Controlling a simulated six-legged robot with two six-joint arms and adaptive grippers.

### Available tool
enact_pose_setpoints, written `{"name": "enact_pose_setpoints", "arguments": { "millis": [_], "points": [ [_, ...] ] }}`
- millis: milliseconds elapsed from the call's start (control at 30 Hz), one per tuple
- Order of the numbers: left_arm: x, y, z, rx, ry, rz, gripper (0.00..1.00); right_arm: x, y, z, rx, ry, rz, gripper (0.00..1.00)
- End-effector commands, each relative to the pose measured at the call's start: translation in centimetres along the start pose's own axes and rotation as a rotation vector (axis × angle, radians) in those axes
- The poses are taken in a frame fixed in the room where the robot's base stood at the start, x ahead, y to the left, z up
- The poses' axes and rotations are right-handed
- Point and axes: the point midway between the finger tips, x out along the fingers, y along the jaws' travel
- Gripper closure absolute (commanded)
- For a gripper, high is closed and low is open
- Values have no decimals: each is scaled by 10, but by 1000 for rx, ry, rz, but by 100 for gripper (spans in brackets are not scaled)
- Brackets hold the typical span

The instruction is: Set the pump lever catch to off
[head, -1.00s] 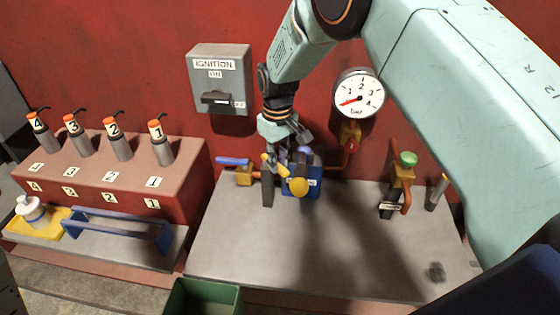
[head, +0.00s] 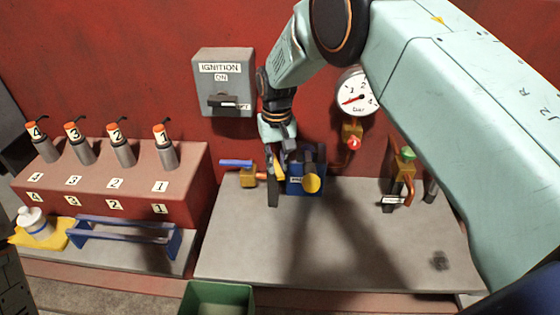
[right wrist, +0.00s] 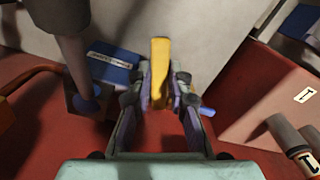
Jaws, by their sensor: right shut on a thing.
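The blue pump box (head: 294,186) with a white label stands at the back of the grey bench, and a round yellow knob (head: 312,183) shows in front of it. My right gripper (head: 279,162) points down just left of the box. In the right wrist view its fingers (right wrist: 160,92) are shut on a yellow bar (right wrist: 160,60), which I take for the catch. The blue box also shows there (right wrist: 112,64), with a thick grey arm (right wrist: 72,45) beside it. I cannot read the catch's on or off marking. My left gripper is not in view.
A valve with a blue handle (head: 236,163) is close left of the gripper. The ignition box (head: 223,82) and gauge (head: 357,92) are on the red wall. A green-capped valve (head: 405,170) stands right. The bench front (head: 335,255) is mostly clear.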

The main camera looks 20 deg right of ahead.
Motion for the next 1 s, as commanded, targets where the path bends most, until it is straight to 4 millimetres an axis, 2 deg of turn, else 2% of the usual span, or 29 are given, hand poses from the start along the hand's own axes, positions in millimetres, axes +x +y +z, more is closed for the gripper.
{"name": "enact_pose_setpoints", "arguments": {
  "millis": [200, 500, 1000],
  "points": [
    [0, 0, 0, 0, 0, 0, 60, 2, -8, 1, 166, -7, 0, 100],
    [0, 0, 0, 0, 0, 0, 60, 2, -15, 0, 318, -7, 1, 100],
    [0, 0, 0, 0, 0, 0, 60, 2, -18, -1, 378, -5, 1, 100]
  ]
}}
